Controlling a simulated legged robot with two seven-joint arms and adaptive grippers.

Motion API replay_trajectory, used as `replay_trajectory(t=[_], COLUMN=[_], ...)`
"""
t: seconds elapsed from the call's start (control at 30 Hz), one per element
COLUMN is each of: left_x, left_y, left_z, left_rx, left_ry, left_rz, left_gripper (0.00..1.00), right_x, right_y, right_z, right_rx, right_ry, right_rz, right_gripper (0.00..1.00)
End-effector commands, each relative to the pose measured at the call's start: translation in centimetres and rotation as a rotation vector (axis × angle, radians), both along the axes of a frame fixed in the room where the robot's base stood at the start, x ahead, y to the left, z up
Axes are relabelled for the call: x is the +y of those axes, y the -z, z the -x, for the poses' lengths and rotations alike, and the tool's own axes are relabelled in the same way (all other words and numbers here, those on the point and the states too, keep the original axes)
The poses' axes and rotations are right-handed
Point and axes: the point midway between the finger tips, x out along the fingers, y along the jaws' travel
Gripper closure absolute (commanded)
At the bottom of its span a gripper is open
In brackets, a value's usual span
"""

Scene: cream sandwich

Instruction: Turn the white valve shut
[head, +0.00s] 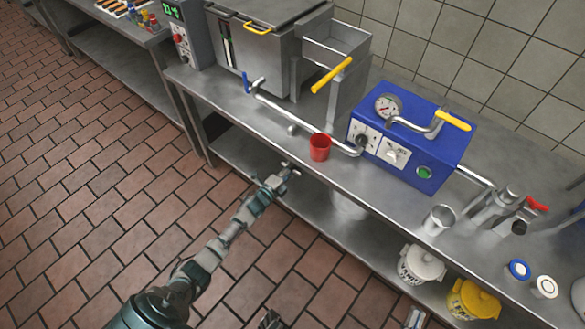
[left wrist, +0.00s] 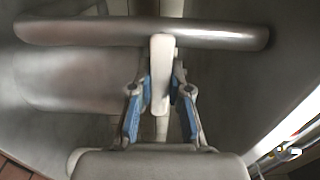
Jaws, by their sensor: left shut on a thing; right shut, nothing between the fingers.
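The white valve handle (left wrist: 160,70) stands upright in the middle of the left wrist view, in front of a horizontal grey pipe (left wrist: 80,32). My left gripper (left wrist: 161,88) is shut on the handle, with one blue-padded finger on each side. In the head view my left gripper (head: 287,171) is at the front edge of the steel table (head: 262,127), below the red cup. The valve handle is too small there to tell from the fingers.
A red cup (head: 320,147) stands close above my left gripper. A blue machine (head: 430,165) with a gauge and yellow-handled pipe stands to its right. A metal cup (head: 438,219) stands further right. White (head: 421,264) and yellow (head: 472,300) containers are below. The tiled floor at left is clear.

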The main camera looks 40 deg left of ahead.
Motion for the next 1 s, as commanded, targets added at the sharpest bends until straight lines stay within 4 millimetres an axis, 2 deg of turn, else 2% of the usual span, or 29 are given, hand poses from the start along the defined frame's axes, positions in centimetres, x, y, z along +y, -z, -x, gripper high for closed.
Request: replay_trajectory(t=[0.03,0.43,0.47,0.57,0.87,1.0], left_x=[0.0,0.0,0.0,0.0,0.0,0.1], left_y=[1.0,1.1,1.1,1.0,0.4,0.4], left_z=[0.3,0.4,0.4,0.3,0.3,1.7], left_rx=[0.018,0.018,0.018,0.017,0.006,0.006], left_ry=[-0.003,-0.002,-0.002,-0.002,-0.001,-0.001], left_rz=[-0.006,-0.015,-0.015,-0.015,-0.014,-0.014], left_gripper=[1.00,1.00,0.81,0.56,0.56,0.56], right_x=[0.0,0.0,0.0,0.0,0.0,0.0], right_y=[0.1,0.1,0.1,0.1,0.0,-0.1], right_z=[0.0,-0.1,-0.1,-0.1,0.1,0.2], right_rx=[-0.002,-0.007,-0.007,-0.007,-0.005,-0.007], right_ry=[0.000,0.000,0.000,0.000,-0.001,0.000], right_rz=[-0.001,-0.003,-0.003,-0.003,-0.004,-0.004], right_gripper=[1.00,1.00,1.00,1.00,1.00,1.00])
